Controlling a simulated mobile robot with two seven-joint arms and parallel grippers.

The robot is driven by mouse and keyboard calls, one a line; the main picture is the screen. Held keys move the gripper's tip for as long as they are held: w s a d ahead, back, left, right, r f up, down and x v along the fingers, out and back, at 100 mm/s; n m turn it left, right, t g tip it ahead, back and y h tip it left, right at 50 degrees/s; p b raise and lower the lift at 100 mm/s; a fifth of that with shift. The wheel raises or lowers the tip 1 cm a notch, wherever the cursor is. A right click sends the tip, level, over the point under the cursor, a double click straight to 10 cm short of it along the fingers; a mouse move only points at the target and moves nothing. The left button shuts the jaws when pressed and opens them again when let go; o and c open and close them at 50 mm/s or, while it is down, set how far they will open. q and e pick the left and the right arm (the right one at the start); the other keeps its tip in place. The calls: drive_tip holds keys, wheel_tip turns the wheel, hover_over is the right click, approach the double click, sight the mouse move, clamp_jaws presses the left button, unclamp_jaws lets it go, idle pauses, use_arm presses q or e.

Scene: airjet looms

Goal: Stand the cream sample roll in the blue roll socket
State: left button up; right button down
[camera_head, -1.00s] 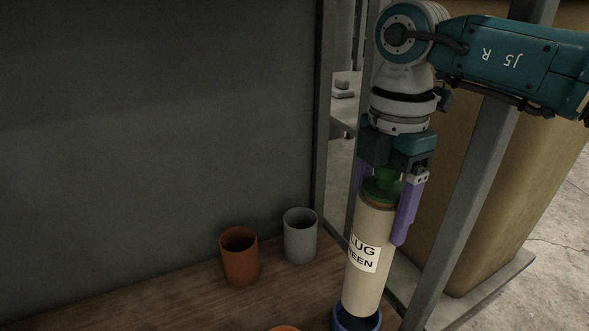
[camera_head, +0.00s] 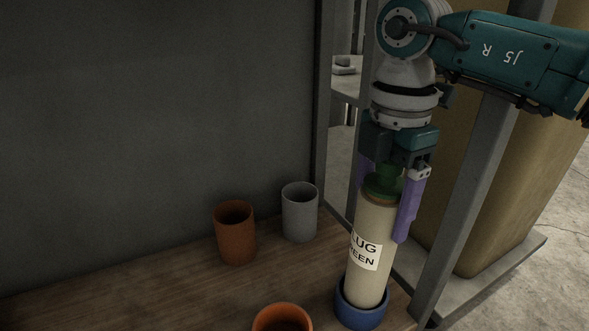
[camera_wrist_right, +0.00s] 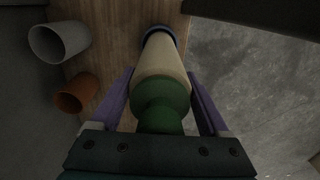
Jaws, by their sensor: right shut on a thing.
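The cream sample roll (camera_head: 369,240) has a label and a green plug (camera_head: 384,183) at its top. My right gripper (camera_head: 382,215) is shut on the roll's upper part from above, one purple finger on each side; the far finger is partly hidden. The roll's lower end is within the rim of the blue roll socket (camera_head: 361,317); how deep it sits is hidden. The roll leans slightly in the picture. In the right wrist view the roll (camera_wrist_right: 160,62) runs away from the fingers to the blue socket (camera_wrist_right: 157,30). My left gripper is not in view.
A brown cup-like socket (camera_head: 235,246) and a grey one (camera_head: 299,220) stand empty at the back of the wooden surface (camera_head: 150,290). An orange-rimmed one (camera_head: 282,318) is at the front. A grey upright post (camera_head: 466,185) stands right of the roll; a dark wall is behind.

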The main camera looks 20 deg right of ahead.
drive_tip(key=shift+f, duration=0.55)
idle(0.4)
unclamp_jaws()
